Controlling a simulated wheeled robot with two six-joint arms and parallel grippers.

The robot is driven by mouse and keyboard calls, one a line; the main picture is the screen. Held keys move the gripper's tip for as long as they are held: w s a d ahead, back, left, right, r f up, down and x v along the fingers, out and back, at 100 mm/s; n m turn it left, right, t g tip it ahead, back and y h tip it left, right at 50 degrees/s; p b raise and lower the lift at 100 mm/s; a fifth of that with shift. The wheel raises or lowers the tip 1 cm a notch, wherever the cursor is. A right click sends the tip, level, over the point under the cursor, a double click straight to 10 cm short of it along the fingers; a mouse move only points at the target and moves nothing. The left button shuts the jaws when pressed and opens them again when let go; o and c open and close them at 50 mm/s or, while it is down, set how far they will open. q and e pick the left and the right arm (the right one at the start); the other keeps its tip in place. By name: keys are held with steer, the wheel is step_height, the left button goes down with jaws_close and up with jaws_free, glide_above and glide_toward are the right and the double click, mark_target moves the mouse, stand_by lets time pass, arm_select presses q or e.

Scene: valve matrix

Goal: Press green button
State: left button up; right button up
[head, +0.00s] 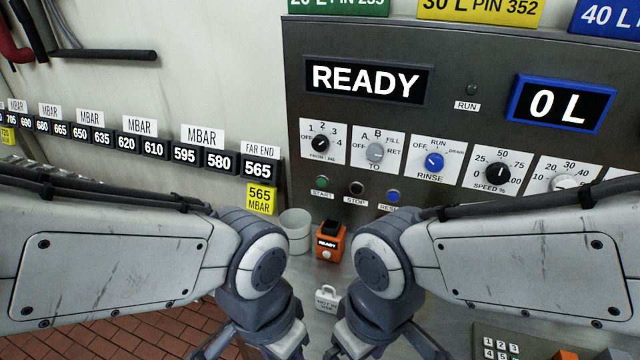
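The green button (322,183) is small and round, set in the dark control panel (460,130) above a START label. A black button (357,188) labelled STOP and a blue button (393,196) labelled as reset sit to its right. My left gripper (272,335) points down at the bottom edge, below and left of the green button and apart from it. My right gripper (375,338) also points down at the bottom edge, below the buttons. The fingertips of both are cut off by the frame, so I cannot tell their opening.
Several knobs (433,161) line the panel above. A row of MBAR displays (185,155) runs along the left wall.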

jaws_close()
stand_by(1.5)
